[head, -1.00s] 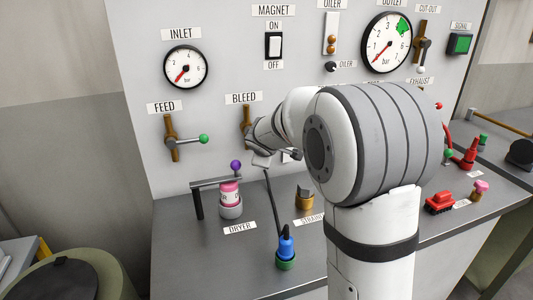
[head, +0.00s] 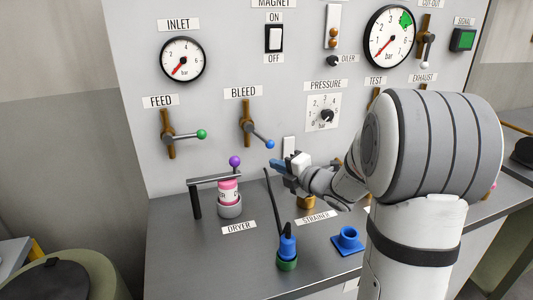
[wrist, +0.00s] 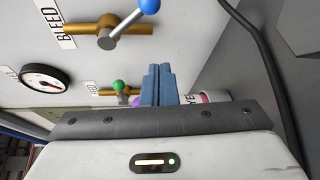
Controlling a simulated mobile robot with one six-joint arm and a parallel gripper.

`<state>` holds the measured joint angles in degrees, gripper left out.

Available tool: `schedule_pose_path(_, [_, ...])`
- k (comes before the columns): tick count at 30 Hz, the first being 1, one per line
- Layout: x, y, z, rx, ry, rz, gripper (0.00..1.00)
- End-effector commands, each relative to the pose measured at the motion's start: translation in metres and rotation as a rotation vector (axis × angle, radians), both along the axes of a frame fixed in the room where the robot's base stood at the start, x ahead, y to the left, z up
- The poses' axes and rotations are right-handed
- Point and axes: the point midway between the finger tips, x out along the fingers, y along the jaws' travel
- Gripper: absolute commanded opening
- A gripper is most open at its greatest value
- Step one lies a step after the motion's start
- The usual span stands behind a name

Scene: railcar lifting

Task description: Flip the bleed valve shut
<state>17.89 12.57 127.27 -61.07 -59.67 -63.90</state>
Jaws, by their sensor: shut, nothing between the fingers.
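The bleed valve (head: 247,123) is a brown upright pipe on the grey panel under the BLEED label. Its grey lever slants down to the right and ends in a blue knob (head: 270,144), so it lies between along the pipe and straight across it. In the wrist view the valve's brown pipe (wrist: 138,28) runs across the top with the blue knob (wrist: 149,6) at the edge. My gripper (head: 274,163) is shut and empty, its blue fingers pointing left just below the knob in the head view. The fingers (wrist: 158,85) show together in the wrist view, apart from the lever.
The feed valve (head: 168,135) with a green knob (head: 201,134) is to the left. Below stand a bracket with a purple knob (head: 235,161), the pink-and-white dryer cartridge (head: 228,192) and a blue-and-green part (head: 287,248) with an upright black hose. A blue fitting (head: 347,239) sits right.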

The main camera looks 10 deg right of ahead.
Motion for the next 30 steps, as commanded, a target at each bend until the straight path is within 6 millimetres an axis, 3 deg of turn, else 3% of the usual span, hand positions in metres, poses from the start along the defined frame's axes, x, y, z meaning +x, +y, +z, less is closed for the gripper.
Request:
schedule_pose_path(17, [-0.003, 0.002, 0.002, -0.003, -0.043, 0.026, 0.0])
schedule_pose_path(23, [0.02, 0.019, 0.001, -0.002, -0.042, 0.028, 0.0])
schedule_pose_path(30, [0.064, 0.047, -0.003, -0.003, -0.041, 0.028, 0.0])
